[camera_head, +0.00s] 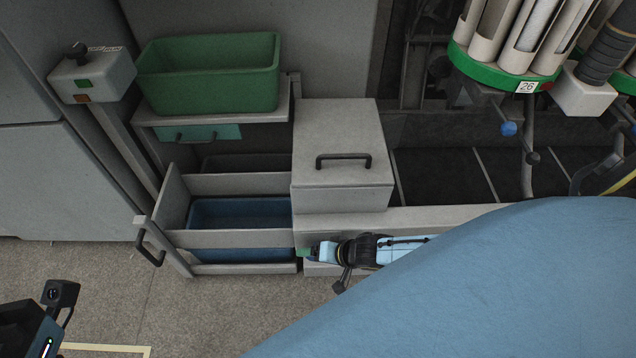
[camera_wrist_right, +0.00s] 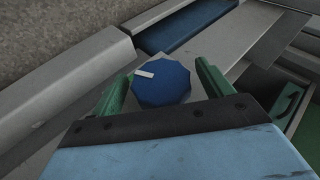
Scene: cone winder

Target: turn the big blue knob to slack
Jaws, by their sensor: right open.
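The big blue knob (camera_wrist_right: 168,88) shows in the right wrist view as a faceted blue disc. Its white pointer mark (camera_wrist_right: 145,73) lies towards the knob's upper left edge. My right gripper (camera_wrist_right: 163,86) is open, with one green finger on each side of the knob. A gap shows between the knob and the fingers, and nothing is held. In the head view my right gripper (camera_head: 306,252) is beside the machine's front, at the right end of the open drawer. The knob is hidden there. Of my left arm only a dark wrist part shows at the lower left; its fingers are not seen.
The open drawer (camera_head: 215,239) with a blue bin (camera_head: 240,212) sticks out left of my right gripper. A green bin (camera_head: 208,75) stands above it. A grey box with a black handle (camera_head: 343,158) is behind the gripper. The floor (camera_head: 225,305) in front is clear.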

